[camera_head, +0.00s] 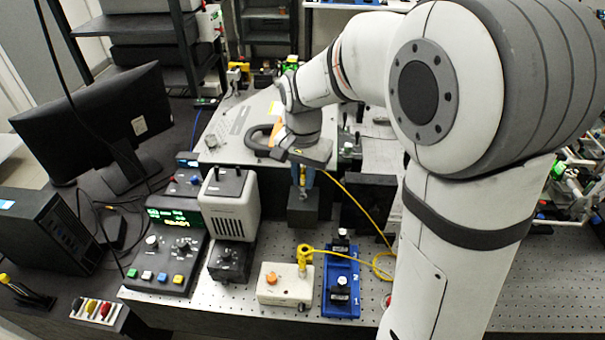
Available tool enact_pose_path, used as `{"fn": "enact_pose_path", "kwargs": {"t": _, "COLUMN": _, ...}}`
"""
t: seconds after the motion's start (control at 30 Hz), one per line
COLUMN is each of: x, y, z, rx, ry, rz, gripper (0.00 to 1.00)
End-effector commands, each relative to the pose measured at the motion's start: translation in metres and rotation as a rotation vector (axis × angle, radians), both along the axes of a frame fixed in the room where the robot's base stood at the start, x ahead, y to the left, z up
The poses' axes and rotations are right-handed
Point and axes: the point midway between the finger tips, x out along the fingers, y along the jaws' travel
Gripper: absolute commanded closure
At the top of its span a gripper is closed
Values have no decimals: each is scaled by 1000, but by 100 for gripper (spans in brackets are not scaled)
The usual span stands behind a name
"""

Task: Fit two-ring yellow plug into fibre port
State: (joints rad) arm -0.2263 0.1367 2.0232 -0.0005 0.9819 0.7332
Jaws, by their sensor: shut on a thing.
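My gripper (303,180) is small in the head view, below the arm's wrist, and points down. It is shut on a yellow plug (298,175) with a yellow cable running off to the right. The plug's rings are too small to make out. Directly below the gripper stands a dark grey block (302,211). I cannot tell whether the plug touches it, and no port opening shows clearly. Another yellow plug-like piece (304,256) stands at the white box (285,289) in front, with yellow cable leading right.
A blue rack (341,308) with black pieces stands right of the white box. A beige instrument (229,206) and a control box with a green display (167,248) stand left. A dark panel (368,205) stands right of the grey block. Yellow cable loops over the bench.

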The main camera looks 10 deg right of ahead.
Motion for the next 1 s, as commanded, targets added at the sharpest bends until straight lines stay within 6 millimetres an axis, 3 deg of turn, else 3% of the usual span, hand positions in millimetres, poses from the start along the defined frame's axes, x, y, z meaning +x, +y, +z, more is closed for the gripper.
{"fn": "enact_pose_path", "kwargs": {"t": 0.47, "x": 0, "y": 0, "z": -2, "rx": 0, "ry": 0, "rz": 0, "gripper": 100}}
{"fn": "enact_pose_path", "kwargs": {"t": 1.0, "x": 0, "y": 0, "z": -18, "rx": 0, "ry": 0, "rz": 0, "gripper": 100}}
